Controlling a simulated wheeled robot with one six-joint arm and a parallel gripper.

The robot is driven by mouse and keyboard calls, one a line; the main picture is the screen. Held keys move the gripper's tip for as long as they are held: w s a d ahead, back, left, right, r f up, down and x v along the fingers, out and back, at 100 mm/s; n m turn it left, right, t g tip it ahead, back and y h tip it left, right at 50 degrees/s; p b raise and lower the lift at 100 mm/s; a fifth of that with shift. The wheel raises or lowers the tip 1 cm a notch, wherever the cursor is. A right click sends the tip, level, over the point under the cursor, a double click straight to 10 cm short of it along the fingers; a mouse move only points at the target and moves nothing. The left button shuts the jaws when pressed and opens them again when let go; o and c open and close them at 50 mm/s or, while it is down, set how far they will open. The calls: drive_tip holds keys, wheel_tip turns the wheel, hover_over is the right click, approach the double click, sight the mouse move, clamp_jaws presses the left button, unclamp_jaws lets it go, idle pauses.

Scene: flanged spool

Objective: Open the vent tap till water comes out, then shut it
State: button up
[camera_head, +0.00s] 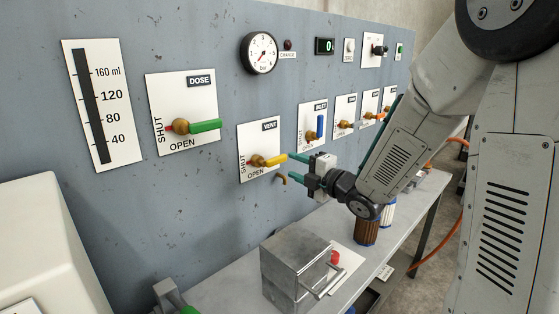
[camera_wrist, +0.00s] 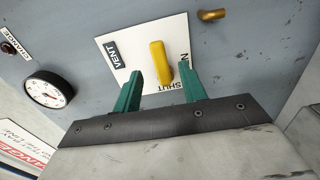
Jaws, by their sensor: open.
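The vent tap has a yellow handle (camera_head: 271,161) on a white VENT plate (camera_head: 258,140) on the grey panel. The handle points right, level, and its red end lies by the word SHUT. My gripper (camera_head: 293,168) is open just right of the handle's tip. In the wrist view the yellow handle (camera_wrist: 160,64) lies between my two green fingers (camera_wrist: 162,92), apart from both in the picture. How deep it sits between them I cannot tell. A short brass spout (camera_head: 282,178) sticks out below right of the plate, and no water shows at it.
The DOSE tap (camera_head: 195,127) with a green handle is to the left. The blue-handled tap (camera_head: 320,126) and more taps are to the right. A metal box (camera_head: 293,263) with a handle stands on the bench below. A round gauge (camera_head: 259,53) is above.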

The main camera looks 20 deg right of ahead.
sight(282, 160)
drive_tip(key=x, duration=0.7)
clamp_jaws()
drive_tip(key=shift+d, duration=0.1)
